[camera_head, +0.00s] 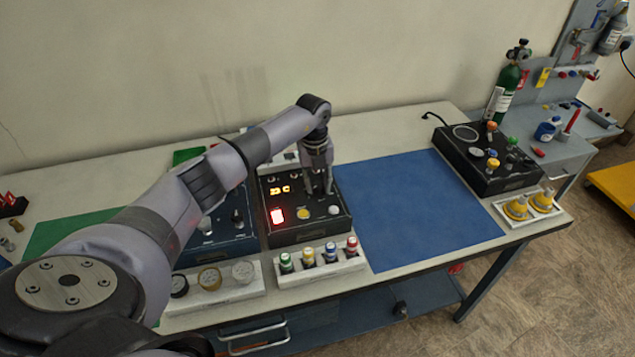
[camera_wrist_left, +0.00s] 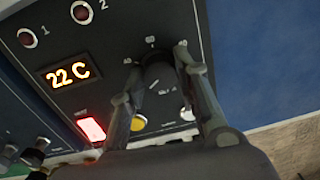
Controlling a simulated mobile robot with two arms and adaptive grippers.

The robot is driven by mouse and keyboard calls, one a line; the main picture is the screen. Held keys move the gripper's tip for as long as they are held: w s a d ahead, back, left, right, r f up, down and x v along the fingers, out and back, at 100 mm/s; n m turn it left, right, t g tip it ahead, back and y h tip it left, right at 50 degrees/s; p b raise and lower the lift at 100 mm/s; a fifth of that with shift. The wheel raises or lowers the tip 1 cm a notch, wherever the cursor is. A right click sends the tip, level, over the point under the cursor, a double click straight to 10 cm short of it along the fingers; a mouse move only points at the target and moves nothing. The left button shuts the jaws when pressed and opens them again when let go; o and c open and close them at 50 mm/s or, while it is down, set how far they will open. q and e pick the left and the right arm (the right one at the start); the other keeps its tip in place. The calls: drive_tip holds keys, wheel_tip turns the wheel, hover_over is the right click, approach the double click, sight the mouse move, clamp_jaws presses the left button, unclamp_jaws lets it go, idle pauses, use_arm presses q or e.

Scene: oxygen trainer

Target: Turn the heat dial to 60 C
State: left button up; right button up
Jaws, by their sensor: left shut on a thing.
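The black heat dial (camera_wrist_left: 158,70) is on a dark control box (camera_head: 290,236). Small white scale marks surround the dial, too blurred to read surely, and I cannot tell which one it points at. My left gripper (camera_head: 319,190) reaches down over the right part of the box. In the left wrist view its two fingers (camera_wrist_left: 152,78) are shut on the dial from both sides. The orange display (camera_wrist_left: 72,75) reads 22 C in the wrist view. Below it a red switch (camera_wrist_left: 91,129) marked heat is lit. My right gripper is not in view.
A yellow button (camera_head: 302,214) and a pale button (camera_head: 334,210) are near the box's front edge. A rack of coloured bottles (camera_head: 320,259) stands in front. A blue mat (camera_head: 415,210) lies clear to the right. A blue box (camera_head: 222,241) stands close on the left.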

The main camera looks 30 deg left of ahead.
use_arm(q)
drive_tip(key=shift+c, duration=0.7)
